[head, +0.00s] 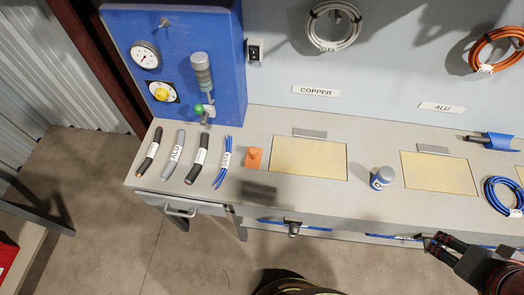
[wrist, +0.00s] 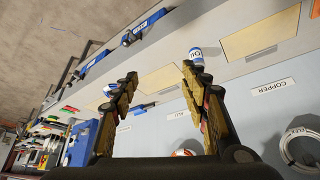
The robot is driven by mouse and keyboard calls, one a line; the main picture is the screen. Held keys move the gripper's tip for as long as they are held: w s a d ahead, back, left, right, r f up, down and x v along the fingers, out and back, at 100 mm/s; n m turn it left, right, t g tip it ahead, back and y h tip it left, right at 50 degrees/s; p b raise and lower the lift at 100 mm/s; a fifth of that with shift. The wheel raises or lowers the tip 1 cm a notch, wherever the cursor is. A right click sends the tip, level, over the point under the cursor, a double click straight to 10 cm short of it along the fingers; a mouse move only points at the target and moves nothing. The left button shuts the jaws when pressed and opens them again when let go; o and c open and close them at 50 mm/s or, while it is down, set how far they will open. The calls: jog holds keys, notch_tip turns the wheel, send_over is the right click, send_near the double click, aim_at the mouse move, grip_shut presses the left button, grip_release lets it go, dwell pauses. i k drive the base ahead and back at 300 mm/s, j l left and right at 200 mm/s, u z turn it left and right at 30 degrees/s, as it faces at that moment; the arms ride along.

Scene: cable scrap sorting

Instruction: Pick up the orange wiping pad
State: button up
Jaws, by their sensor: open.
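The orange wiping pad (head: 253,159) lies on the grey bench in the head view, between the blue cable pieces and the left yellow panel. It has a small raised part on top. In the head view, dark parts of my arm show at the lower right, in front of the bench and well away from the pad.
Cable pieces (head: 197,158) lie left of the pad. A blue-and-white can (head: 381,178) stands between two yellow panels (head: 308,158). A blue cable coil (head: 503,195) lies at the right. A blue gauge box (head: 190,95) stands at the back left. A dark patch crosses the bench's front edge near the pad.

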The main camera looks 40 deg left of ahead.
aim_at(253, 157)
jog(key=u, duration=1.95)
